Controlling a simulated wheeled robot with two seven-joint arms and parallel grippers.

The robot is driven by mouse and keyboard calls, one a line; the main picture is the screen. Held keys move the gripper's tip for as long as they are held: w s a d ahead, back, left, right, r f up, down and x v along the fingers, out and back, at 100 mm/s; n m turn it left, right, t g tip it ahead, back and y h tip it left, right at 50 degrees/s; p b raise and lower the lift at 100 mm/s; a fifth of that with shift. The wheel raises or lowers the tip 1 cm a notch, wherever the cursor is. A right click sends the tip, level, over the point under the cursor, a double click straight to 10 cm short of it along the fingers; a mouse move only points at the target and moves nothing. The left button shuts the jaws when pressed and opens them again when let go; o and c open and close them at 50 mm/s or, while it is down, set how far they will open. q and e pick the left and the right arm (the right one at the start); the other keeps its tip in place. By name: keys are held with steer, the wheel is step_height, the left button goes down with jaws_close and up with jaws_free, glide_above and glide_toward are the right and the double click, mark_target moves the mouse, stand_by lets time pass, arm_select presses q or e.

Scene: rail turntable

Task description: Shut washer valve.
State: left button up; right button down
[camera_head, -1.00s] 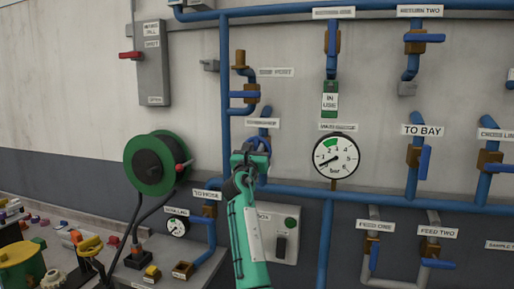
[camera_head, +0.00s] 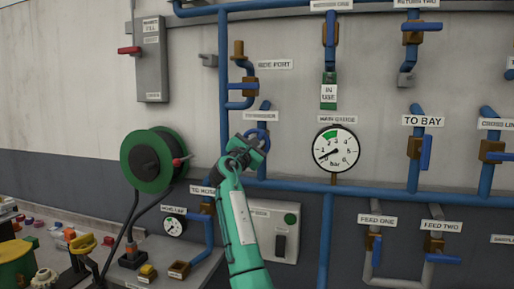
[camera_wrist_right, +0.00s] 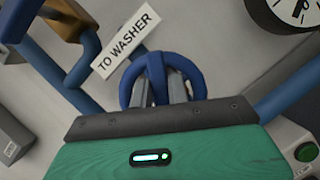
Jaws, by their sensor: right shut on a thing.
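The washer valve's blue round handle (camera_wrist_right: 191,75) is in the right wrist view, just below a "TO WASHER" label (camera_wrist_right: 125,42). In the head view the handle is mostly hidden behind my right gripper (camera_head: 246,150), and its label (camera_head: 258,117) is above it, too small to read clearly. My right gripper is at the handle. Its two grey fingers (camera_wrist_right: 163,88) are shut on a blue bar of the handle, inside the ring. Whether the valve is open or shut cannot be told. My left gripper is not in view.
The main gauge (camera_head: 336,148) is right of the gripper, with a blue pipe (camera_head: 300,186) running below it. The side port valve (camera_head: 250,87) is above. A grey switch box (camera_head: 275,232) is beside my right forearm, and a green hose reel (camera_head: 147,161) is to the left.

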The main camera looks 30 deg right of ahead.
steer(key=m, duration=0.2)
steer(key=m+g, duration=0.1)
steer(key=shift+f+m+g+b, duration=0.2)
steer(key=shift+m+g+b, duration=0.1)
steer(key=shift+m+b, duration=0.1)
steer(key=m+g, duration=0.1)
steer(key=m, duration=0.2)
steer(key=shift+s+d, duration=0.15)
steer(key=m+y, duration=0.1)
steer(key=m, duration=0.1)
steer(key=f+m+g+y, duration=0.1)
steer(key=m, duration=0.2)
steer(key=shift+m+g, duration=0.3)
steer(key=c, duration=1.4)
jaws_free()
steer(key=shift+o, duration=0.2)
steer(key=shift+s, duration=0.1)
